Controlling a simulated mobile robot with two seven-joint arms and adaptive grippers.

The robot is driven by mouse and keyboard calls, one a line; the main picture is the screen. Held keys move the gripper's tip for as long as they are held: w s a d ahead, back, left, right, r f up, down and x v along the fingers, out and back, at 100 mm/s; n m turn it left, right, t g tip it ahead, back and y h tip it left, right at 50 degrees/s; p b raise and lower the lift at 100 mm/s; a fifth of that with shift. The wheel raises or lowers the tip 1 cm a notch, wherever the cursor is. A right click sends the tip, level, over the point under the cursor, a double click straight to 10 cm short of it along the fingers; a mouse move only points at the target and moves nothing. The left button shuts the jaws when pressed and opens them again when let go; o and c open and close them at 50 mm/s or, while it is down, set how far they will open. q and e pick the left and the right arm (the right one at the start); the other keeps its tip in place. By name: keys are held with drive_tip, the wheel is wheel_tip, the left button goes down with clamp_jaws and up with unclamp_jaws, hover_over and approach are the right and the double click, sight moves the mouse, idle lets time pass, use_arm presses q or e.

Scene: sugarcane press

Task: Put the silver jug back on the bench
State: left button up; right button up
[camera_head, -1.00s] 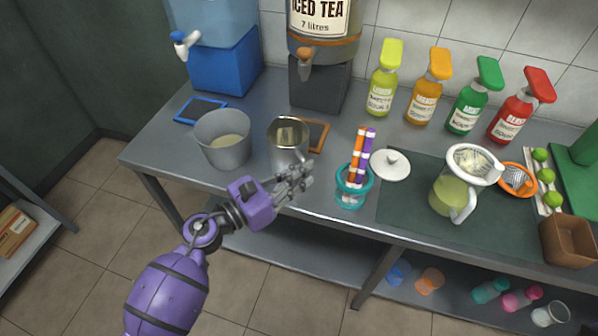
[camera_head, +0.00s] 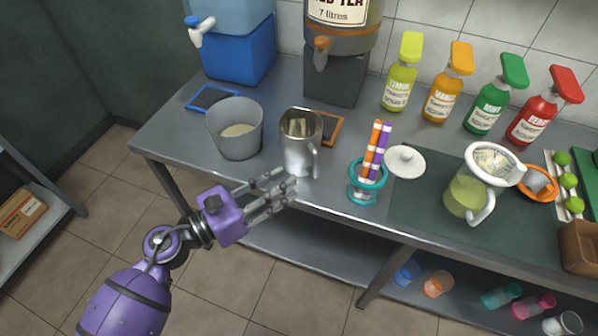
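The silver jug (camera_head: 299,143) stands upright on the metal bench (camera_head: 190,143), near its front edge, with its handle at the right front. My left gripper (camera_head: 282,187) is just in front of and below the jug in the picture, at the bench's front edge. Its fingers are spread apart with nothing between them, and the jug looks clear of them. My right gripper is not in view.
A grey bucket (camera_head: 235,128) stands left of the jug. A teal-rimmed holder (camera_head: 367,184) with orange and purple sticks stands to its right. A white lid (camera_head: 405,162) and a strainer-topped pitcher (camera_head: 465,195) are further right. Dispensers and syrup bottles line the back.

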use_arm(q)
drive_tip(key=shift+b+v, duration=0.3)
drive_tip(key=shift+v, duration=1.4)
drive_tip(key=s+a+f+n+t+y, duration=0.25)
drive_tip(key=a+f+n+y, duration=0.3)
drive_tip(key=n, duration=0.75)
drive_tip(key=s+a+f+n+t+y, duration=0.2)
drive_tip(key=s+a+f+n+y, duration=0.3)
drive_tip(key=n, duration=0.8)
drive_tip(key=s+a+f+n+g+y, duration=0.1)
drive_tip(key=s+f+n+g+y, duration=0.2)
drive_tip(key=s+f+n+g, duration=0.5)
drive_tip(key=s+f+n, duration=0.9)
drive_tip(key=s+n, duration=0.2)
drive_tip(key=s, duration=0.1)
drive_tip(key=shift+s+f+n+y, duration=0.15)
drive_tip(key=shift+s+n+y, duration=0.2)
drive_tip(key=shift+s+n, duration=0.05)
